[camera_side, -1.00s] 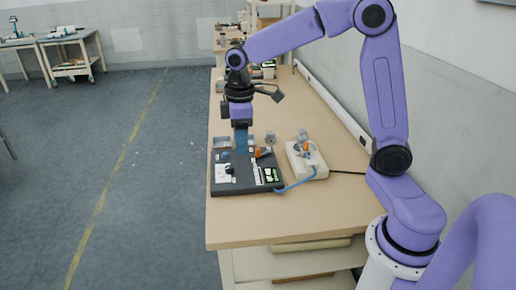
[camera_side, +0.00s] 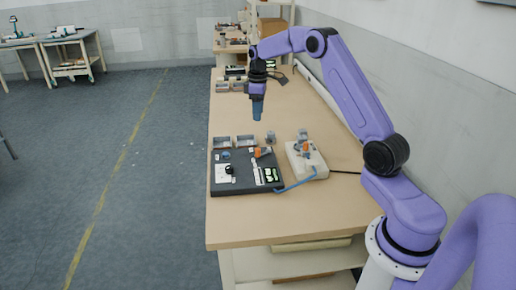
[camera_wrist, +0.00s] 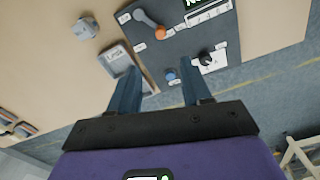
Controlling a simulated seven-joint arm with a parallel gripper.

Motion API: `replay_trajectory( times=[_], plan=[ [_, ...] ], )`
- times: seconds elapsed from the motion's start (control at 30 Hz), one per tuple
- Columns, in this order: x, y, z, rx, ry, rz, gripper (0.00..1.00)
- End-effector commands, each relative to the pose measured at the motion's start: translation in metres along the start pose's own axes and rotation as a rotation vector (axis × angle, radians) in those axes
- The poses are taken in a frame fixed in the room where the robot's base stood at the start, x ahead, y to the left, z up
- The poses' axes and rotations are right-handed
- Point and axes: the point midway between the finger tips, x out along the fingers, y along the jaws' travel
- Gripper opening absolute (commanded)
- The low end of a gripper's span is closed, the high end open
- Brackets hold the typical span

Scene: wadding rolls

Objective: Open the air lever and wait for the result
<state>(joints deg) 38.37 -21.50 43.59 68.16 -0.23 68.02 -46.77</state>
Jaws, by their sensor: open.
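A dark panel (camera_side: 241,183) lies on the bench, with an orange-handled lever (camera_side: 263,152) near its back right. The lever also shows in the wrist view (camera_wrist: 148,22), its grey arm slanting across the panel. A blue button (camera_wrist: 171,75) and a black knob (camera_wrist: 206,57) sit on the same panel. A pale unit (camera_side: 318,168) stands right of the panel, joined to it by a blue hose (camera_side: 298,184); it carries another orange part (camera_side: 306,147). My gripper (camera_side: 257,119) is open and empty, above and behind the panel. Its blue fingers (camera_wrist: 160,75) are spread apart, touching nothing.
More small bins (camera_side: 228,87) stand farther back. The bench front (camera_side: 290,222) is clear.

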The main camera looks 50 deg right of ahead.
Motion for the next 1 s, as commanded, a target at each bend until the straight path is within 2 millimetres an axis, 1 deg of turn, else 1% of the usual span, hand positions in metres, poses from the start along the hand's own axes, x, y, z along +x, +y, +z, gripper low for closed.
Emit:
replay_trajectory(
  times=[0.03, 0.3, 0.7, 0.83, 1.0],
  plan=[
    [0.009, -0.001, 0.001, 0.000, -0.003, -0.003, 0.48],
    [0.060, -0.001, 0.001, 0.000, -0.004, -0.004, 0.48],
    [0.131, -0.002, 0.001, 0.000, -0.002, -0.002, 0.48],
    [0.146, -0.001, 0.000, 0.001, -0.001, -0.001, 0.48],
    [0.156, -0.001, 0.000, 0.001, 0.000, 0.000, 0.48]
  ],
)
